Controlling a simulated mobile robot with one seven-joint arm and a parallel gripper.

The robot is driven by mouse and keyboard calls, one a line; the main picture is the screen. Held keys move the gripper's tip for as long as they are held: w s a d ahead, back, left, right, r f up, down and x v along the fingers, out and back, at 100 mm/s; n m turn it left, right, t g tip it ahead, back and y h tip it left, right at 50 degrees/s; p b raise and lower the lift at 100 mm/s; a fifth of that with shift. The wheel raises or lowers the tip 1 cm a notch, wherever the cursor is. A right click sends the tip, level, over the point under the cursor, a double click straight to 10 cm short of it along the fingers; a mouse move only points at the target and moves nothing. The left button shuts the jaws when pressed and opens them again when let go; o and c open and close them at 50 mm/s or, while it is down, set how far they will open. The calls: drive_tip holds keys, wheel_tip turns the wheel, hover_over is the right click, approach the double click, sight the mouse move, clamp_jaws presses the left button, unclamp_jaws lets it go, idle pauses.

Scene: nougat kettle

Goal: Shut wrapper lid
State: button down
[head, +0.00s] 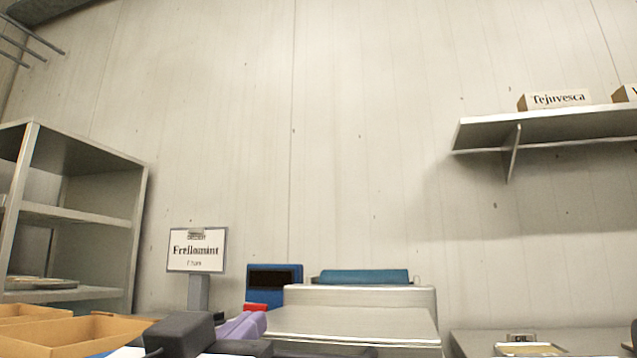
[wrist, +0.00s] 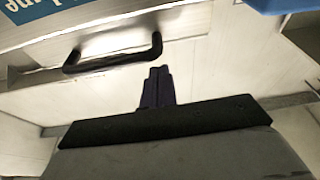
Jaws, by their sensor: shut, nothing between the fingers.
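In the wrist view, a pale metal panel (wrist: 195,35) with a black bar handle (wrist: 113,62) crosses the upper left. It carries a blue label with white letters, cut off by the frame. My gripper (wrist: 158,72) is shut and empty; its dark fingertips appear just below and right of the handle, with no clear contact. In the head view, a pale metal machine (head: 420,297) with a broad, flat metal top panel (head: 350,322) stands at the bottom centre. I cannot tell for certain which panel is the wrapper lid, or its angle.
A teal roll (head: 362,276) lies on the machine's back. A blue device (head: 273,271) with a dark screen stands left of it, near a sign (head: 197,250). Cardboard trays (head: 85,332) and a metal rack (head: 80,212) are left. A wall shelf (head: 550,124) holds boxes at right.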

drive_tip(key=shift+f+b, duration=0.7)
drive_tip(key=shift+f, duration=0.25)
